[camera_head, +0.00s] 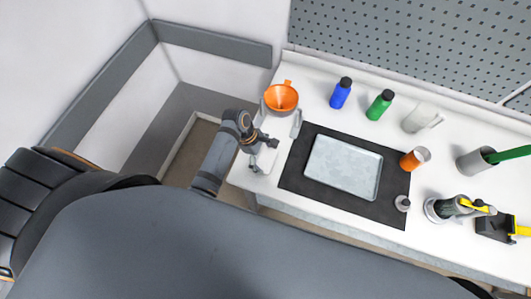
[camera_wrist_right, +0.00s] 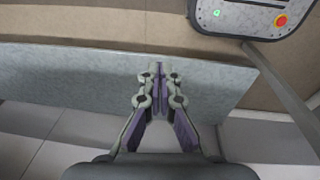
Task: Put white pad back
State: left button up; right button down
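My left gripper (camera_head: 264,154) is over the left end of the white table, beside the dark mat. Its two fingers look spread apart. A small white pad (camera_head: 268,159) shows at and between the fingers; it blends with the white tabletop, and I cannot tell whether the fingers touch it. My right gripper (camera_wrist_right: 158,68) shows in the right wrist view with its fingertips together and nothing between them. It is away from the tabletop things, in front of a grey panel.
A metal tray (camera_head: 343,168) lies on the dark mat (camera_head: 296,169). An orange funnel (camera_head: 281,97) stands behind my left gripper. Blue (camera_head: 340,94) and green (camera_head: 379,105) bottles, a white jug (camera_head: 419,118) and an orange-and-white cup (camera_head: 413,159) stand around the mat. The table's right end is crowded.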

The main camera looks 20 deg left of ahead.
aim_at(265, 161)
pick_arm(q)
jog(key=shift+o, duration=0.6)
jog(key=shift+s, duration=0.4)
jog(key=shift+s+r, duration=0.2)
jog(key=shift+w, duration=0.15)
jog(key=b+v, duration=0.1)
jog(key=v, duration=0.3)
jog(key=shift+a+r, duration=0.1)
jog(key=v, duration=0.7)
jog(key=shift+r+b, duration=0.3)
jog(key=shift+r, duration=0.05)
pick_arm(e)
jog(key=shift+s+d+f, duration=0.15)
jog(key=shift+s+f, duration=0.3)
jog(key=shift+s, duration=0.1)
jog(key=shift+s+d+f, duration=0.15)
jog(key=shift+s+f, duration=0.25)
jog(key=shift+s, duration=0.15)
jog(key=shift+a, duration=0.1)
jog(key=shift+a, duration=0.25)
